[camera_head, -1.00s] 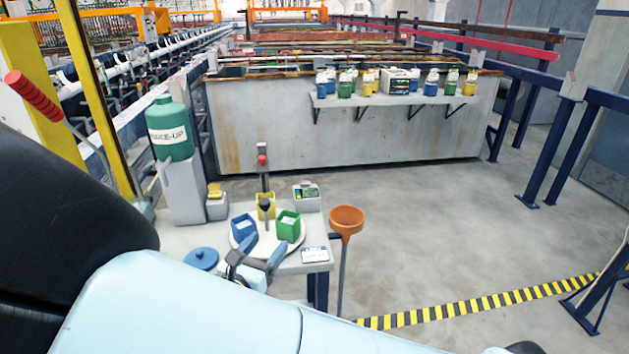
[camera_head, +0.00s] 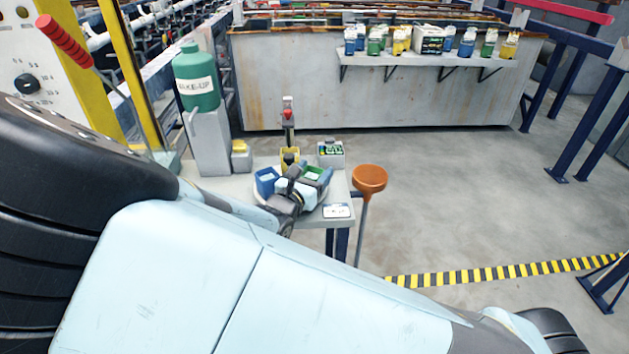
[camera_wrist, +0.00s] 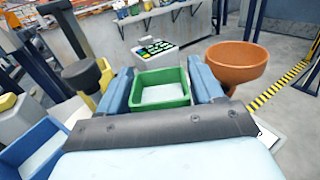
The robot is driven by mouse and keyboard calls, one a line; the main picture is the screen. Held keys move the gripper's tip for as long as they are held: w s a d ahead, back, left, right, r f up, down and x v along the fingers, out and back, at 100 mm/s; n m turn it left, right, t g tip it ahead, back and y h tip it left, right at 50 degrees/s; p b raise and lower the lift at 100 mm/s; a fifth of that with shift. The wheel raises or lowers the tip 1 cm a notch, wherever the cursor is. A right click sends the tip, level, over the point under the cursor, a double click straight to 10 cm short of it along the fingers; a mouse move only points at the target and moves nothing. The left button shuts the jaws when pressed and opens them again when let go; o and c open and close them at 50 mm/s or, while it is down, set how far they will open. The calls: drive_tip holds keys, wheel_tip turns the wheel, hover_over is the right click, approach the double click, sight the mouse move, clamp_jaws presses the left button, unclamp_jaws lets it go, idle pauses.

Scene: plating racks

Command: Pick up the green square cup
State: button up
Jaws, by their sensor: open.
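The green square cup (camera_wrist: 160,90) shows in the wrist view with a pale fill inside. It stands between the two blue fingers of my gripper (camera_wrist: 162,88), one finger on its left and one on its right. The fingers are open; I cannot tell whether either touches the cup. In the head view the green cup (camera_head: 313,173) is partly hidden behind my gripper (camera_head: 304,184), on the round white turntable (camera_head: 318,216). A blue square cup (camera_head: 266,181) stands to its left and a yellow one (camera_head: 290,154) behind.
An orange funnel (camera_head: 369,180) stands close on the right of the small table. A dark knobbed post (camera_wrist: 82,75) rises left of my gripper. A white box (camera_head: 331,154) sits behind, and a green jug (camera_head: 196,82) stands back left.

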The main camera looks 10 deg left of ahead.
drive_tip(key=shift+w+d, duration=0.15)
drive_tip(key=shift+w, duration=0.25)
drive_tip(key=c, duration=0.8)
drive_tip(key=shift+o, duration=0.2)
drive_tip(key=shift+r, duration=0.15)
